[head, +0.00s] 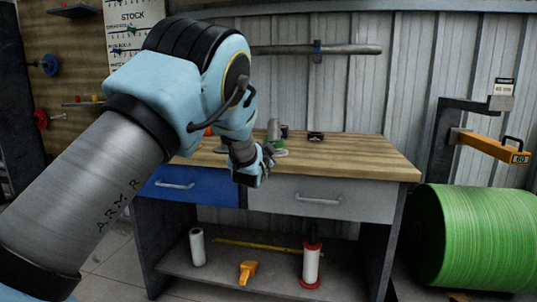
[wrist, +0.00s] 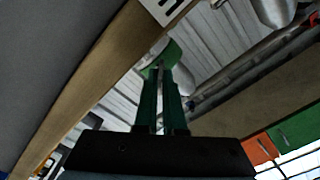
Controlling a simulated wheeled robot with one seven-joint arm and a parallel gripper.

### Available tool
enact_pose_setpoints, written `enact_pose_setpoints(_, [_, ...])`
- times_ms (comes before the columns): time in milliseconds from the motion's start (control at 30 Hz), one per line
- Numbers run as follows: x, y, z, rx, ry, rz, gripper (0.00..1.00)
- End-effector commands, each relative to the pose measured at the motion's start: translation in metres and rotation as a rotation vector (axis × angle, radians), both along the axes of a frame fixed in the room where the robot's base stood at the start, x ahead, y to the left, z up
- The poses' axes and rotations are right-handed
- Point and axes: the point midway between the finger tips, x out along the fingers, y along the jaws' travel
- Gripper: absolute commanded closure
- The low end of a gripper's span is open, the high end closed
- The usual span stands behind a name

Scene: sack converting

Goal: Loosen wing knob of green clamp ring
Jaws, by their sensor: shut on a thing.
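The green clamp ring (wrist: 171,50) shows at the top middle of the wrist view, just beyond my fingertips. My gripper (wrist: 160,72) points at it, its two dark green fingers close together on a thin grey piece, which looks like the wing knob (wrist: 160,67). The fingers hide most of the knob, so I cannot tell how far it is turned. In the head view my gripper (head: 265,168) is at the workbench's front edge, beside a small green part (head: 280,152) with a grey cylinder (head: 274,128) above it.
The wooden workbench (head: 350,155) has a blue drawer (head: 175,186) and a grey drawer (head: 320,197). A small black item (head: 316,137) lies on top. The bench top's right side is clear.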

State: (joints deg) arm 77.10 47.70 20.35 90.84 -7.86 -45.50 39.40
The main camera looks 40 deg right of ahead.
Motion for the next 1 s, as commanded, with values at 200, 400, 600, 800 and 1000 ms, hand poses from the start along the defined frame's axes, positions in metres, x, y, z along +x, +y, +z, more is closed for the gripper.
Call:
enact_pose_setpoints(200, [0.0011,0.0006,-0.003,-0.112,0.174,0.001,1.0])
enact_pose_setpoints(400, [0.0011,0.0006,-0.0029,-0.216,0.333,0.001,1.0])
enact_pose_setpoints(600, [0.0011,0.0006,-0.0032,-0.318,0.494,0.002,1.0])
enact_pose_setpoints(800, [0.001,0.0005,-0.0036,-0.421,0.653,0.002,1.0])
enact_pose_setpoints(1000, [0.0004,0.0004,-0.0035,-0.523,0.814,0.001,1.0])
